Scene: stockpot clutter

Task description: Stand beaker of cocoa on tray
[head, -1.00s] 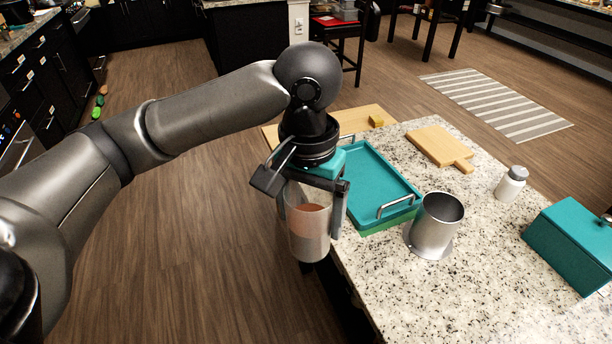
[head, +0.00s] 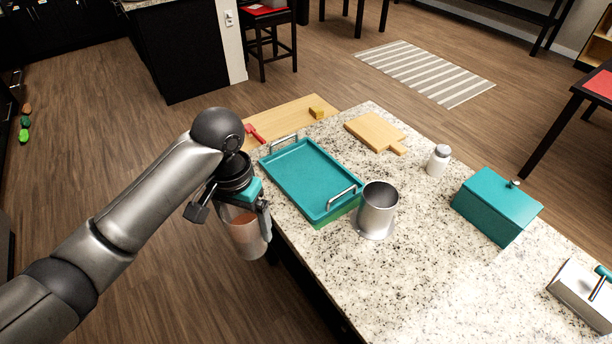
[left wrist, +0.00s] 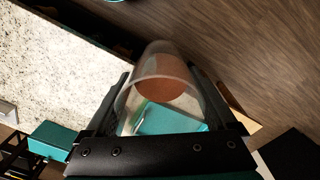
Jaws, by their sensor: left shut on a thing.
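The beaker of cocoa (head: 244,238) is a clear cylinder with brown cocoa low inside. My left gripper (head: 243,216) is shut on it and holds it upright, off the counter's left edge, over the floor. In the left wrist view the beaker (left wrist: 165,88) sits between the two fingers. The tray (head: 312,178) is teal and rectangular with a metal handle at each end. It lies on the counter to the right of the gripper, with a green layer under its near end. Nothing stands on the tray. My right gripper is not in view.
A metal cylinder (head: 377,212) stands close to the tray's near right corner. A wooden cutting board (head: 375,131), a white bottle (head: 438,161) and a teal box (head: 494,208) stand farther right. A wooden surface (head: 287,117) lies behind the tray. The speckled counter (head: 400,280) is clear in front.

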